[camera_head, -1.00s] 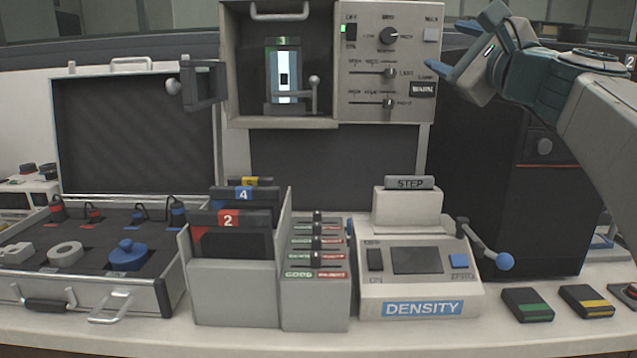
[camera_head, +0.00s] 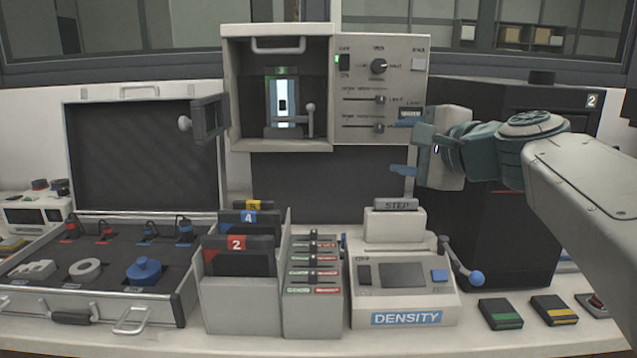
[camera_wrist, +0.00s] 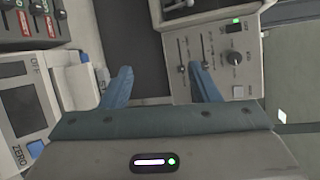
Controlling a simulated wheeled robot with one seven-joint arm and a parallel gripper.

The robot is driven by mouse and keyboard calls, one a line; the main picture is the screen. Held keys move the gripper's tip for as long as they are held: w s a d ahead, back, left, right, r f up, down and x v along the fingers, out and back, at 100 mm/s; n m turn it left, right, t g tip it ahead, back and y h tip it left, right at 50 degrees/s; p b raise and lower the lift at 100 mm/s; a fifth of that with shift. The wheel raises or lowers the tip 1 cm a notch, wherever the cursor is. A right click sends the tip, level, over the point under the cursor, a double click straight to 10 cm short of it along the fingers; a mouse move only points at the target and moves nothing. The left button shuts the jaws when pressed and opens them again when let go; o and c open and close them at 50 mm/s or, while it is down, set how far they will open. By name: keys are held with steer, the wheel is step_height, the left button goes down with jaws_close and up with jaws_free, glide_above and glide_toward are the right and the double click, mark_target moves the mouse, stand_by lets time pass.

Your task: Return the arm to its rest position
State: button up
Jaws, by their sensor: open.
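My gripper (camera_head: 405,146) is at the right of the head view, in front of the lower right part of the press's control panel (camera_head: 350,84). Its two blue fingers point left, one above the other, with a wide empty gap between them. In the wrist view my gripper (camera_wrist: 160,88) shows both blue fingers apart with nothing between them. The panel's sliders and knob show beyond the fingers there. My arm reaches in from the right edge, in front of the black cabinet.
The density unit (camera_head: 405,290) with its blue-knobbed lever (camera_head: 477,278) stands below my gripper. A folder holder (camera_head: 240,300) and an open case (camera_head: 140,150) are further left. The black cabinet (camera_head: 510,235) stands behind my arm.

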steer(key=s+f+n+g+h+p, duration=0.3)
steer(key=s+f+n+g+p, duration=0.2)
steer(key=s, duration=0.5)
steer(key=s+f+n+g+h+p, duration=0.3)
steer(key=s+f+n+g+p, duration=0.3)
steer(key=s+f+n+p, duration=0.4)
steer(key=shift+s+d+f+g+h+p, duration=0.3)
steer(key=shift+d+f+p, duration=0.2)
steer(key=shift+p, duration=0.35)
steer(key=shift+w, duration=0.1)
